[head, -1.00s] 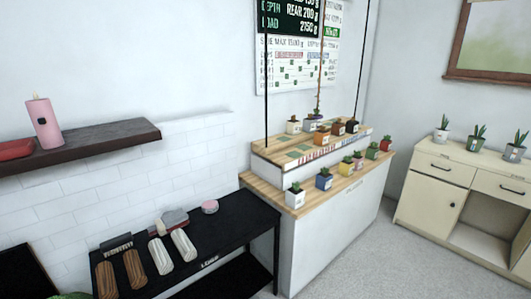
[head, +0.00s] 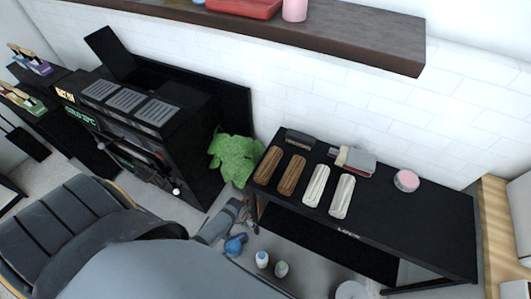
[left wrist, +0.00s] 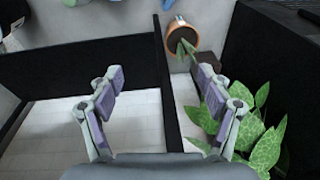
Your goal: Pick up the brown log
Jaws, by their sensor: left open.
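Two brown logs lie side by side on the black table in the head view, the left one (head: 268,166) and the right one (head: 291,175). Two pale logs, one (head: 316,186) and another (head: 342,196), lie to their right. My left gripper (head: 249,217) is beside the table's front left corner, apart from the logs. In the left wrist view my left gripper (left wrist: 170,100) has its fingers spread with nothing between them. No log shows in that view. My right gripper is not in view.
The black table (head: 420,222) also holds a dark brush (head: 300,138), a grey and red item (head: 354,161) and a pink round tin (head: 406,180). A leafy plant (head: 236,157) stands left of it, beside a black stove (head: 140,115). A shelf (head: 350,35) hangs above.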

